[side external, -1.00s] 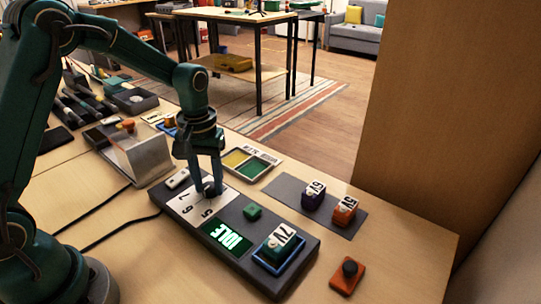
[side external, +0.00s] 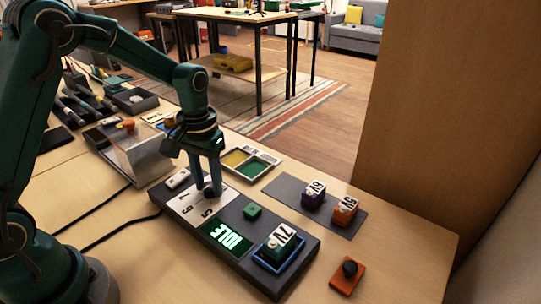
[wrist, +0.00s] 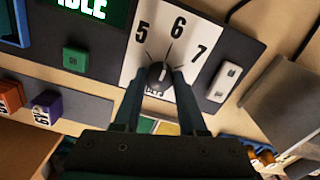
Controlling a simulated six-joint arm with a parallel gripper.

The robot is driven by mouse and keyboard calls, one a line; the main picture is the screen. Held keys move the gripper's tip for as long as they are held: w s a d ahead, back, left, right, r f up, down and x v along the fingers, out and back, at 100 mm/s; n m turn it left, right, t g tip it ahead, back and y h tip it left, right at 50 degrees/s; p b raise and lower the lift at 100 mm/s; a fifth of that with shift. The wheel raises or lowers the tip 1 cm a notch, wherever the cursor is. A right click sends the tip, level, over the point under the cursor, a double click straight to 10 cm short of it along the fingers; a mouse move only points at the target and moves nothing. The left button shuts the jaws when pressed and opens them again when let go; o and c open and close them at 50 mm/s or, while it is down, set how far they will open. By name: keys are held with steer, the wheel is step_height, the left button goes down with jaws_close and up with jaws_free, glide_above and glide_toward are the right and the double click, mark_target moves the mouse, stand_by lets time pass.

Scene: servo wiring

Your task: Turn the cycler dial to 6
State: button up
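The cycler dial (wrist: 156,75) is a small dark knob on a white plate (wrist: 135,62) marked 5, 6 and 7 with tick lines. My gripper (wrist: 158,80) points down at it, with one finger on each side of the knob. In the side view, my gripper (side external: 208,190) is low over the plate and hides most of the dial. The knob's pointer appears to lean towards the 6, but its exact setting is hard to read. I cannot tell whether the fingers touch the knob. The panel's green display (side external: 226,237) reads IDLE.
On the panel are a green button (side external: 253,211), a white switch (side external: 178,178) and a green block (side external: 279,246) in a blue-rimmed bay. Purple (side external: 313,197) and orange (side external: 344,212) blocks stand on a grey mat. An orange box with a black knob (side external: 348,274) sits front right.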

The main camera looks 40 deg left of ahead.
mark_target(209, 186)
steer(key=o, duration=0.4)
steer(key=shift+r, duration=0.1)
steer(key=shift+r, duration=2.45)
